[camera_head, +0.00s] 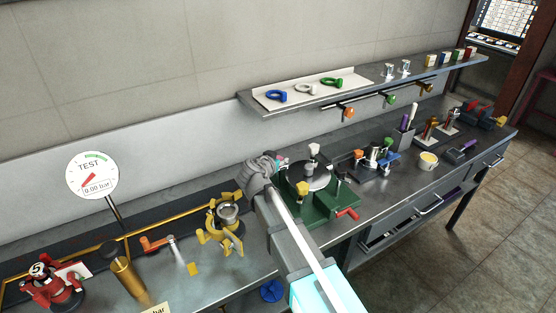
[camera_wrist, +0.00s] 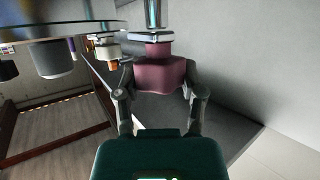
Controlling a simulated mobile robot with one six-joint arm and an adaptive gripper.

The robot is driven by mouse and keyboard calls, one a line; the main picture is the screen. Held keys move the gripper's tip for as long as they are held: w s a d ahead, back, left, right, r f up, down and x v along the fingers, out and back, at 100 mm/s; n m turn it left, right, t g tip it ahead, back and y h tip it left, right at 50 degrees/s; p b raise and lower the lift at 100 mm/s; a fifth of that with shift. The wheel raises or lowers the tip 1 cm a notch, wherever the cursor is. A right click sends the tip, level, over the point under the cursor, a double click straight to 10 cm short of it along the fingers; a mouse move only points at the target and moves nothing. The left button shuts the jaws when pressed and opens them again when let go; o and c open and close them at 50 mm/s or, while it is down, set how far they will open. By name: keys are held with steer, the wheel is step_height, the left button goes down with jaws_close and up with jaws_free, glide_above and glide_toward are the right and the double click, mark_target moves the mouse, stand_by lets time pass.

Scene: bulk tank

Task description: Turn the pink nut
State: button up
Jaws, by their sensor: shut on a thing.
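The pink nut (camera_wrist: 160,74) is a blocky pink piece between my gripper's fingers in the wrist view, with a metal rod and washer-like plate just beyond it. My gripper (camera_wrist: 160,80) is shut on the nut, one finger on each side. In the head view my gripper (camera_head: 262,172) is at the back left of a green fixture (camera_head: 318,200) with a round metal plate. Most of the nut is hidden there; a small pink bit (camera_head: 283,159) shows beside the gripper.
The green fixture carries white and yellow knobs and a red handle (camera_head: 347,213). A yellow clamp device (camera_head: 221,228) stands to the left. A gauge (camera_head: 92,175) reads 0.00 bar. A wall shelf (camera_head: 370,92) with rings and hanging knobs runs above the bench.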

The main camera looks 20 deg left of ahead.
steer(key=shift+n+g+y, duration=0.3)
steer(key=shift+n+y, duration=1.8)
steer(key=shift+y, duration=0.4)
steer(key=shift+a+n+g+y, duration=0.1)
steer(key=shift+n+g+y, duration=1)
steer(key=shift+n+y, duration=1.15)
steer(key=o, duration=1.2)
steer(key=shift+c, duration=0.2)
steer(key=shift+w+m+t+h, duration=0.1)
steer(key=shift+m+t+h, duration=0.5)
steer(key=shift+m+h, duration=0.8)
steer(key=shift+m+t+h, duration=0.6)
steer(key=shift+m+h, duration=0.65)
steer(key=shift+h, duration=0.1)
